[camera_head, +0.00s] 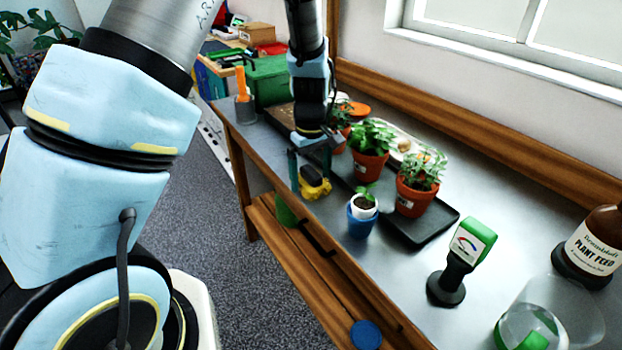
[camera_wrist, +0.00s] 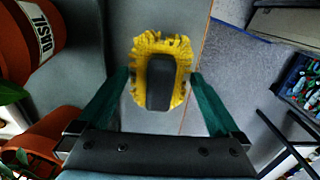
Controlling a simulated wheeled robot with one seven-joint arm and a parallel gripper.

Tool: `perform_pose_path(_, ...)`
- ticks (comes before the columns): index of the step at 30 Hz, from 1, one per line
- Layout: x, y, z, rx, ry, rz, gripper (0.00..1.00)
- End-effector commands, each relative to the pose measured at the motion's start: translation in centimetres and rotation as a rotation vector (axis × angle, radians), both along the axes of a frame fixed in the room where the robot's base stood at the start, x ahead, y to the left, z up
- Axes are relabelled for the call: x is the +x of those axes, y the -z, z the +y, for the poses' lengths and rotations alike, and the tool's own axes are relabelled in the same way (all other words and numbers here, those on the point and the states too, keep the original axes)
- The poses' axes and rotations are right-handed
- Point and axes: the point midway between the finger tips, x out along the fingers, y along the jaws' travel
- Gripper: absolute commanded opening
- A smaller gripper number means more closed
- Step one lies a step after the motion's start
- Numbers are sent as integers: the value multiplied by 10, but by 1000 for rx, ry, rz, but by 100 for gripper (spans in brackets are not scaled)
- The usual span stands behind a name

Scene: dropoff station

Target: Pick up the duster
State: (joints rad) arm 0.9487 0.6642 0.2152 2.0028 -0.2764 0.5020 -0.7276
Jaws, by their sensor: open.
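The duster (camera_head: 315,184) is yellow with a dark handle and lies near the front edge of the metal-topped bench. In the wrist view the duster (camera_wrist: 158,74) shows from above, its yellow fringe around a black grip. My gripper (camera_head: 309,170) points down over the duster, in front of the potted plants. In the wrist view the green fingers of my gripper (camera_wrist: 160,88) are apart, one on each side of the duster. Whether the fingers touch it cannot be told. The gripper partly hides the duster in the head view.
Potted plants (camera_head: 369,166) stand on a dark tray (camera_head: 428,238) right of my gripper. A blue pot (camera_head: 361,222) with a seedling stands close by at the front edge. A green-topped device (camera_head: 463,250) and a brown plant feed bottle (camera_head: 597,245) stand farther right.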

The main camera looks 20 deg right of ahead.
Motion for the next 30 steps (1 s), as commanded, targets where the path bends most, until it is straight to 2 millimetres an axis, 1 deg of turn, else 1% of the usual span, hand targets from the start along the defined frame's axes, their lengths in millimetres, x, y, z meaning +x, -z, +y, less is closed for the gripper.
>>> perform_pose_path(3, 0, 0, 0, 0, 0, 0, 100)
perform_pose_path(25, 0, 0, 0, 0, 0, 0, 18)
perform_pose_path(26, 0, -1, 0, 0, 0, 0, 16)
perform_pose_path(30, 0, -1, 0, 0, 0, 0, 16)
